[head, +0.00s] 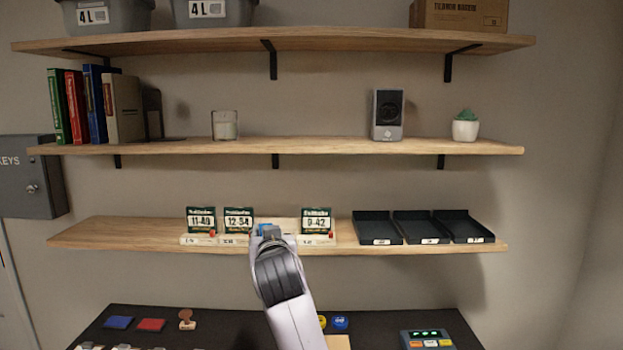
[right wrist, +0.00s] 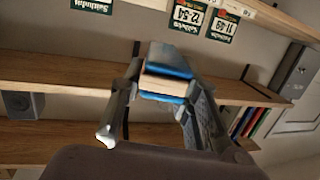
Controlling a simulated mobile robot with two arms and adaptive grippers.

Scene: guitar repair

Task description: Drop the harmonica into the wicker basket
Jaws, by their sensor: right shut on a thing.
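My right gripper (head: 268,234) is raised in front of the lowest wall shelf, between the number cards. In the right wrist view my right gripper (right wrist: 161,92) is shut on a layered block with blue outer faces and a pale wooden middle, which looks like the harmonica (right wrist: 167,83). Only a small blue part of the harmonica (head: 264,229) shows in the head view, above the gripper; the rest is hidden. No wicker basket is in view. My left gripper is not in view.
The lowest shelf (head: 120,233) holds number cards on pale stands (head: 317,224) and black trays (head: 423,228). A dark table (head: 235,322) below carries blue and red pads, a stamp and a device with buttons (head: 427,339). A grey key box (head: 30,180) hangs at left.

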